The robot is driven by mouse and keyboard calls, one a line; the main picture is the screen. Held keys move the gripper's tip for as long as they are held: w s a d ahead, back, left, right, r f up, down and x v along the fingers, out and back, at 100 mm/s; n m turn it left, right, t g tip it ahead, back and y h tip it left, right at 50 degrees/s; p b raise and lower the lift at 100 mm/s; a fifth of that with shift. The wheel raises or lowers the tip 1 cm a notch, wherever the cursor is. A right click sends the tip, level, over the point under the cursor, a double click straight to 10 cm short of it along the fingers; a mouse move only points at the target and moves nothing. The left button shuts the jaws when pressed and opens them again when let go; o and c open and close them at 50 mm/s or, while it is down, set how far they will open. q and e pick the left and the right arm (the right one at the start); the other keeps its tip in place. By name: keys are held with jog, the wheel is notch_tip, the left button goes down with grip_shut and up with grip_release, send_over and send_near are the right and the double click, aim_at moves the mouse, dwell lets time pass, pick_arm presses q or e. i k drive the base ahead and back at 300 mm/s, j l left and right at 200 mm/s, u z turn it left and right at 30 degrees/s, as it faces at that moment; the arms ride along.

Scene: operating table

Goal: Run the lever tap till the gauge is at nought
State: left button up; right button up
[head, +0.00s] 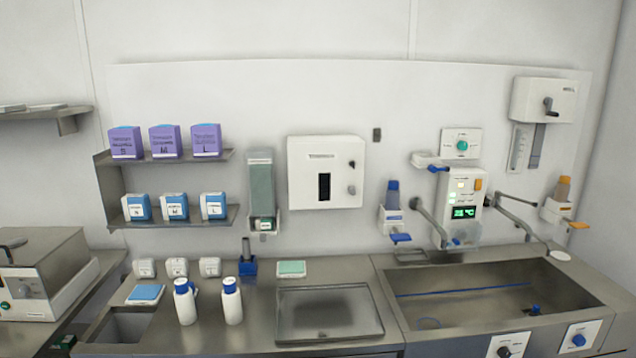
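A white tap control unit (461,196) is on the wall above the sink. It has lit lamps, an orange switch (478,184) and a small green-lit display (464,212). The display seems to show two digits and a degree mark, too small to read surely. A bent grey metal arm (428,220) is at the unit's left and a long metal lever (514,218) at its right. A small blue piece (456,242) sits under the unit. I cannot tell whether water runs. No needle gauge is clearly seen. Neither of my grippers is in view.
The steel sink (500,262) is at the lower right, with knob panels (508,346) on its front. Two white bottles (185,302) and a steel tray (330,314) are on the counter to its left. Dispensers with blue and orange levers flank the tap unit.

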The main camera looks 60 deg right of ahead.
aim_at(498, 193)
jog(key=z, duration=3.05)
jog(key=i+l+u, duration=0.15)
jog(key=i+l, duration=0.2)
jog(key=i+l+u, duration=0.35)
jog(key=i+l, duration=0.25)
jog(key=l, duration=0.25)
jog(key=i+l+u, duration=0.15)
jog(key=l, duration=0.35)
jog(key=i+j, duration=0.05)
jog(key=i, duration=0.05)
